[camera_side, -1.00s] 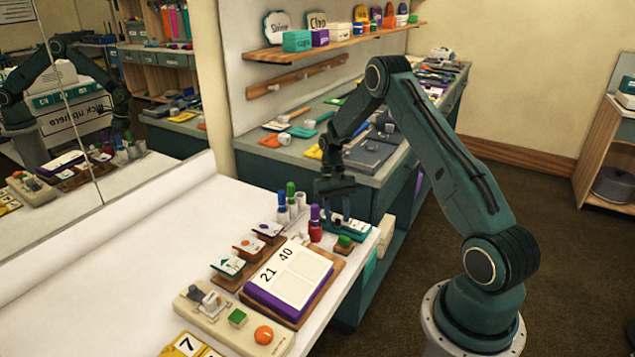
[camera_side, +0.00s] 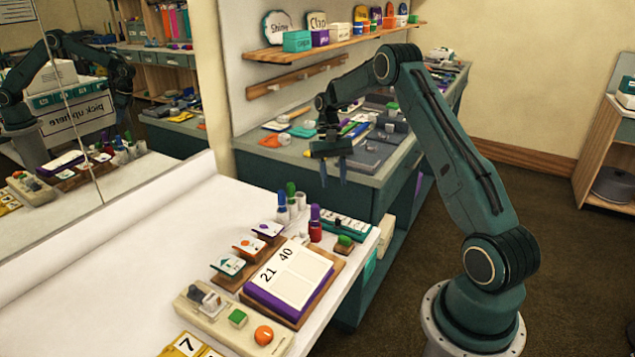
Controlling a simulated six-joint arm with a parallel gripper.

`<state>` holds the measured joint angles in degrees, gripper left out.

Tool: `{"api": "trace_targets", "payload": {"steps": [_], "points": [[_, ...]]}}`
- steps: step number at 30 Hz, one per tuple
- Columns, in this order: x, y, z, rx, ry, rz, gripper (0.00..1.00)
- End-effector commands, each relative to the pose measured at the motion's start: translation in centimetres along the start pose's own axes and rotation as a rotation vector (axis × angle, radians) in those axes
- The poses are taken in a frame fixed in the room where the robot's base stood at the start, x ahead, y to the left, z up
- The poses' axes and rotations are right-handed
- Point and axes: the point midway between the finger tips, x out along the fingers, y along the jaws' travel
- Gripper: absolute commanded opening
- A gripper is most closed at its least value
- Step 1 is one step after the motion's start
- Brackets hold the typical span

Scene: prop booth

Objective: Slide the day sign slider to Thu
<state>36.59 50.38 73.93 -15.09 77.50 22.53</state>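A long teal strip (camera_side: 352,229) with pale label panels lies near the far right end of the white table; it looks like the day sign. Its lettering and slider are too small to read, so I cannot tell which day it shows. The bottles in front hide part of its left end. My gripper (camera_side: 333,172) is raised above and behind the strip, apart from it, in front of the teal counter. Its two fingers point down with a gap between them, and nothing shows between them.
Bottles with purple (camera_side: 315,224), green and blue caps stand left of the strip. A green block on a brown base (camera_side: 344,243) sits just in front. A purple board with cards (camera_side: 290,278) and a switch panel (camera_side: 233,320) are nearer. The table's left side is clear.

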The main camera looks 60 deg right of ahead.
Motion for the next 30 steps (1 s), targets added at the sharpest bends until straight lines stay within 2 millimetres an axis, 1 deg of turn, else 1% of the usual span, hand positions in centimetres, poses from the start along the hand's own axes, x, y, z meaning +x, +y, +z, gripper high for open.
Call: {"api": "trace_targets", "payload": {"steps": [1, 3, 9, 13, 25, 30], "points": [[-0.8, 0.0, 0.0, 0.0, 0.002, 0.0, 0.38], [-1.4, 0.0, -0.1, -0.001, 0.001, -0.002, 0.38], [-2.6, 0.0, 0.0, 0.0, 0.0, -0.001, 0.38], [-3.0, 0.0, 0.0, -0.001, 0.001, 0.0, 0.38], [-3.1, -0.1, 0.1, -0.002, 0.002, 0.001, 0.38], [-4.0, -0.8, 1.0, -0.017, 0.02, 0.001, 0.38]]}}
